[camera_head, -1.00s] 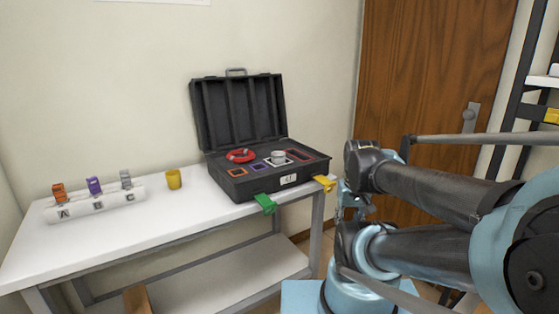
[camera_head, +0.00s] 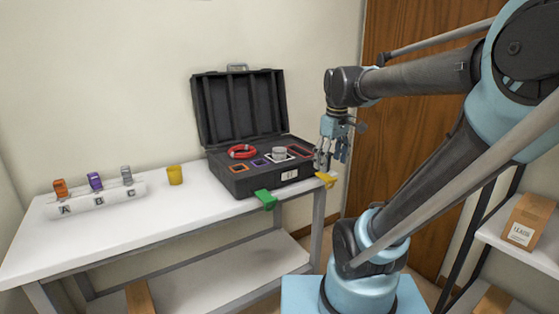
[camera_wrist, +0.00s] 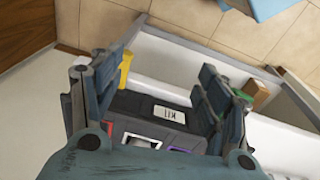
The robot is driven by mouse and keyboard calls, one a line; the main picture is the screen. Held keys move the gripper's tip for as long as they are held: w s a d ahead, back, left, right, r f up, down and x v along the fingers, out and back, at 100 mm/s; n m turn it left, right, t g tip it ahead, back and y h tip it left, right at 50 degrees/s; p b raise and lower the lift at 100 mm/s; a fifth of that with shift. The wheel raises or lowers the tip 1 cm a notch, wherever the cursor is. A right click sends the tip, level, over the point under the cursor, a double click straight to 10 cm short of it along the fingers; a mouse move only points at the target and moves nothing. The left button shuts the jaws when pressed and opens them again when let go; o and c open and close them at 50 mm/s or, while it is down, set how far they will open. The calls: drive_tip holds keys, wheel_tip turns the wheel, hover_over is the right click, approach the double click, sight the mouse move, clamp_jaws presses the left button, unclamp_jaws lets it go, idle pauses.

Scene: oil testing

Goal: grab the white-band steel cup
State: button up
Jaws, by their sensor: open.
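A small steel cup (camera_head: 279,152) stands upright in the white-outlined spot of the open black case (camera_head: 240,187) on the white table; I cannot make out its band. My gripper (camera_head: 330,161) is open and empty, pointing down near the case's right end, to the right of the cup and apart from it. In the wrist view my open fingers (camera_wrist: 152,88) frame the case front with its label. The white-outlined square (camera_wrist: 141,141) shows at the lower edge there, partly cut off by my gripper body, and the cup is hard to tell.
Green (camera_head: 265,199) and yellow (camera_head: 326,180) tabs stick out at the table's front edge. The case lid stands up behind.

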drive_tip(key=w+a+r+n, duration=0.7)
drive_tip(key=w+a+r, duration=0.15)
drive_tip(key=w, duration=0.35)
wheel_tip(320, 180, up, 3)
drive_tip(key=n+g, duration=0.1)
drive_tip(key=n, duration=0.4)
hover_over(280, 150)
drive_tip(key=s, duration=0.3)
drive_tip(key=f, duration=1.6)
drive_tip(key=shift+w+f, duration=0.25)
drive_tip(key=shift+w, duration=0.05)
drive_tip(key=c, duration=1.2)
